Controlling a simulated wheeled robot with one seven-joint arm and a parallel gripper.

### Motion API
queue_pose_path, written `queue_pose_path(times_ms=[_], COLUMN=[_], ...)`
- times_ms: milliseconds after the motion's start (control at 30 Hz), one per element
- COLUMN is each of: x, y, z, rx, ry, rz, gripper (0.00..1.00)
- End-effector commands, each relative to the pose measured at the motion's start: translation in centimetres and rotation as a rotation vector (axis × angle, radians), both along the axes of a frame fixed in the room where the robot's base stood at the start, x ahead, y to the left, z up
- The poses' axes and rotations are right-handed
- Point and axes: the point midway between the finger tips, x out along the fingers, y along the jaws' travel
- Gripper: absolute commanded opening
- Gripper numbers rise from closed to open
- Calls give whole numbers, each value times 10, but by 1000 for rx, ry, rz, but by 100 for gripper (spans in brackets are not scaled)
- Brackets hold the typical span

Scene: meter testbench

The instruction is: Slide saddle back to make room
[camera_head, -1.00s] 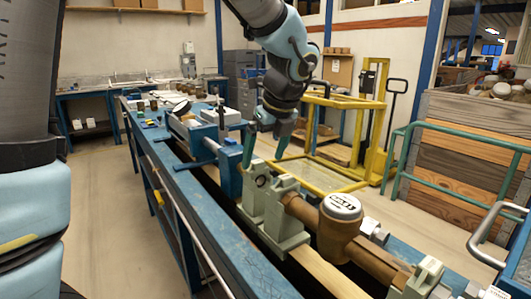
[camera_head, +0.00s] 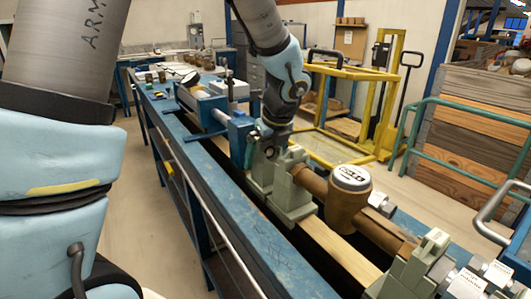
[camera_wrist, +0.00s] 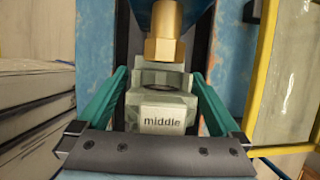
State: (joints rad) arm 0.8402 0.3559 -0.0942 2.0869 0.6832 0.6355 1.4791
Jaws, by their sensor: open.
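A pale grey-green saddle (camera_head: 261,176) stands on the bench rail, and my gripper (camera_head: 271,146) is down at its top. In the wrist view the saddle (camera_wrist: 160,112) bears a label reading "middle". The teal fingers of my gripper (camera_wrist: 160,82) stand open on either side of it, with the saddle between them. I cannot tell whether either finger touches it. A second pale saddle (camera_head: 294,200) stands just nearer the camera, at the end of the brown meter (camera_head: 346,205). My wrist partly hides the far saddle's top in the head view.
A brass hex fitting (camera_wrist: 164,38) lies just beyond the saddle. A blue clamp (camera_head: 239,138) stands behind it on the blue bench (camera_head: 215,185). Another pale saddle (camera_head: 416,264) is at the near end of the meter. A yellow frame cart (camera_head: 335,75) stands beside the bench.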

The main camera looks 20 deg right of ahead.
Motion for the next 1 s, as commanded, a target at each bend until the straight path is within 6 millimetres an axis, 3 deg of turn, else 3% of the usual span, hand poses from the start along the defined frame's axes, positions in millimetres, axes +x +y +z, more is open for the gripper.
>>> queue_pose_path(times_ms=[133, 1000], x=[0, 0], y=[0, 0], z=[0, 0], rx=[0, 0], ry=[0, 0], rz=[0, 0], gripper=[99, 1])
